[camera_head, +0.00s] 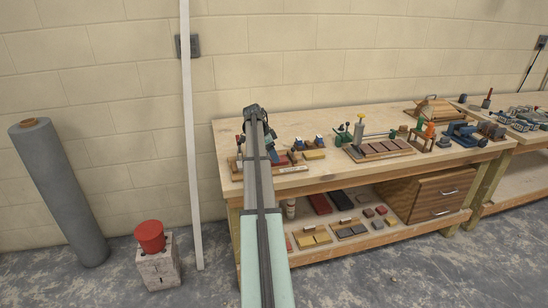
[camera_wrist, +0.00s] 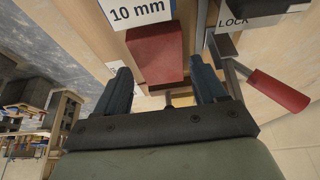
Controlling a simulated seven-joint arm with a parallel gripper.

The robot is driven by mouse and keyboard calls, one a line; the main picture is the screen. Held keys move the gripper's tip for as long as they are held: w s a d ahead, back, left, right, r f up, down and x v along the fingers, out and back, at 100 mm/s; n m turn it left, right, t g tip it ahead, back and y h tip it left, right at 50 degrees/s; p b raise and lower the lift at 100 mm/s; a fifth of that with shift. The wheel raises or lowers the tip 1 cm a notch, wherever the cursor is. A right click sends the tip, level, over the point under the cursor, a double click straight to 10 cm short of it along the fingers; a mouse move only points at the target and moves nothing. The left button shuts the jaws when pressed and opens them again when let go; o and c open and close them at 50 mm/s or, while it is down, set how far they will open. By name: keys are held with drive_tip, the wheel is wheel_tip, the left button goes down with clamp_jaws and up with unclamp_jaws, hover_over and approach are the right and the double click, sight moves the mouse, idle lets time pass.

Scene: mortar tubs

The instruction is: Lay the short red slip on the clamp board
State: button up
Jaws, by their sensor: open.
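In the wrist view a red block (camera_wrist: 155,52), possibly the short red slip, lies under a white "10 mm" label. My gripper (camera_wrist: 163,66) is open, with one dark blue finger on either side of the block's near end. I cannot tell whether they touch it. The gripper is not clear in the head view, where my arm covers part of the bench's left end. A red piece (camera_head: 282,160) shows there just right of my arm. I cannot tell for sure which board is the clamp board.
A red-handled metal tool (camera_wrist: 278,90) lies right of my gripper, near a "LOCK" label (camera_wrist: 233,22). On the bench are a yellow block (camera_head: 314,154), a tray of brown slabs (camera_head: 378,150) and a blue vice (camera_head: 461,134). The front bench edge right of my arm is bare.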

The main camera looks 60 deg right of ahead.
drive_tip(key=v, duration=1)
idle(0.3)
